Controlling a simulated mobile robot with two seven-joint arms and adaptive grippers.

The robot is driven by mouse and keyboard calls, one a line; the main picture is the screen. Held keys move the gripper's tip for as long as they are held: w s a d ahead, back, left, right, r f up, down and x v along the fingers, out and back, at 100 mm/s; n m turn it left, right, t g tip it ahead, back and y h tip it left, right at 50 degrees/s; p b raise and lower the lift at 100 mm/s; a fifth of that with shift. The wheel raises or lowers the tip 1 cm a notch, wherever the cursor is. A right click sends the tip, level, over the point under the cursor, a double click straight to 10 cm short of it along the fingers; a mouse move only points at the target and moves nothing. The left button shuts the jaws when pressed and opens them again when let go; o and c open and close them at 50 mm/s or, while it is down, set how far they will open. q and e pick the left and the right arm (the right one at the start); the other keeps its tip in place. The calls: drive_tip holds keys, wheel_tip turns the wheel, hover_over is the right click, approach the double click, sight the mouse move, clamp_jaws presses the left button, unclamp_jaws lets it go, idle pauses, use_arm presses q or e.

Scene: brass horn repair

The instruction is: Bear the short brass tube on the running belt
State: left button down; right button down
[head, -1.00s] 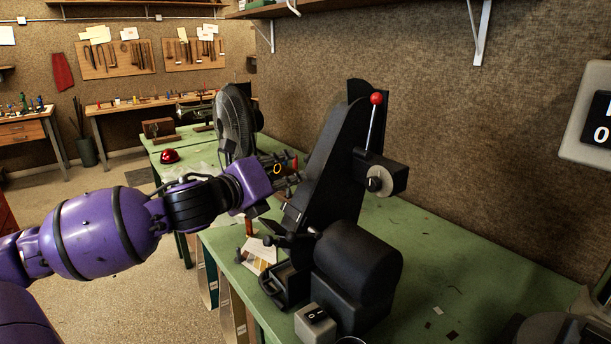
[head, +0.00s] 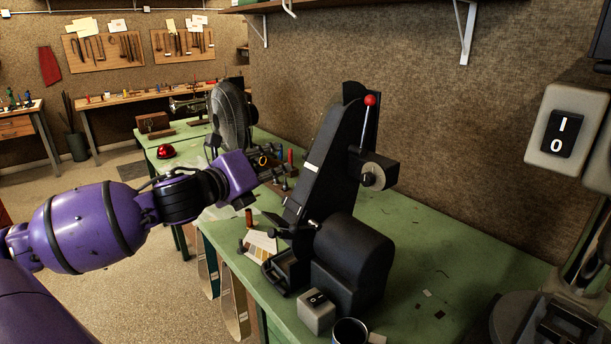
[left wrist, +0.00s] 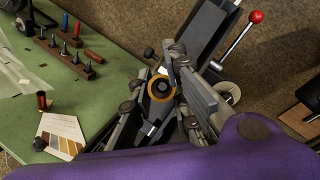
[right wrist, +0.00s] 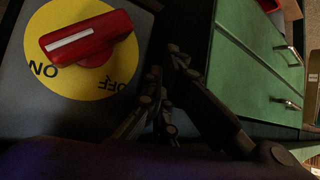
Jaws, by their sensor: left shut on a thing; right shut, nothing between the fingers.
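My left gripper (head: 275,164) is shut on the short brass tube, whose ring-shaped end shows in the left wrist view (left wrist: 151,90) and as a small gold ring in the head view (head: 263,160). It holds the tube in the air beside the tall black belt machine (head: 345,150). I cannot tell whether the tube touches the belt, or whether the belt runs. The machine's slanted arm also shows in the left wrist view (left wrist: 208,32). My right gripper (right wrist: 152,95) is shut and empty in the dim right wrist view, near a red switch handle (right wrist: 85,35) on a yellow disc.
A red-knobbed lever (head: 370,101) rises from the machine. A small switch box (head: 317,311) stands at its foot. A fan (head: 230,117) stands behind my left gripper. A sample card (head: 262,243) lies on the green bench (head: 430,250), which is mostly clear at right.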

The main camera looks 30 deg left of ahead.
idle(0.8)
